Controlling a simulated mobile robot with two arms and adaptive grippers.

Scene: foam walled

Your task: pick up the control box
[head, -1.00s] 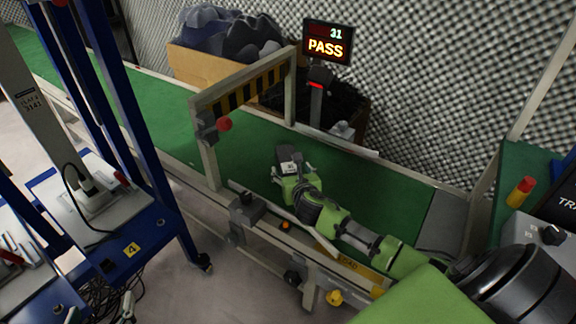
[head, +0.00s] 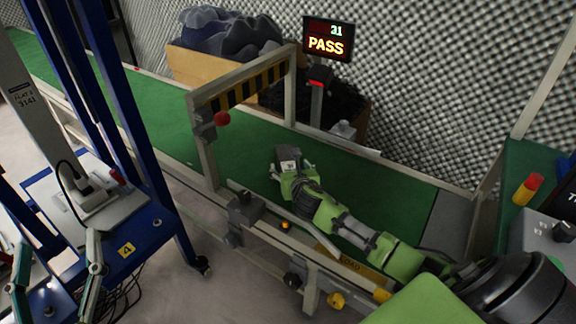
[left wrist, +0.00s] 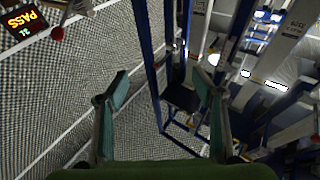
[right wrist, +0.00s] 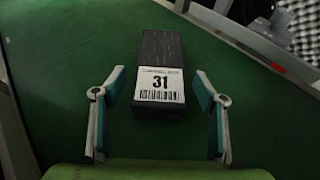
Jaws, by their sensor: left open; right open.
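The control box (right wrist: 160,52) is a dark block with a white label reading 31. It lies on the green conveyor belt, and in the right wrist view it sits ahead of and between the fingers of my right gripper (right wrist: 159,115). That gripper is open, with a finger toward each side of the box's near end; I cannot tell whether either touches. In the head view the box (head: 287,155) shows just beyond my right gripper (head: 292,172). My left gripper (head: 58,268) is open and empty at the lower left; its fingers also show in the left wrist view (left wrist: 163,100).
A striped gate frame (head: 245,90) spans the green belt (head: 160,125). A PASS display (head: 328,40) stands behind it. A blue-framed bench (head: 150,235) is near my left gripper. A cardboard box of dark foam (head: 205,60) stands behind the belt.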

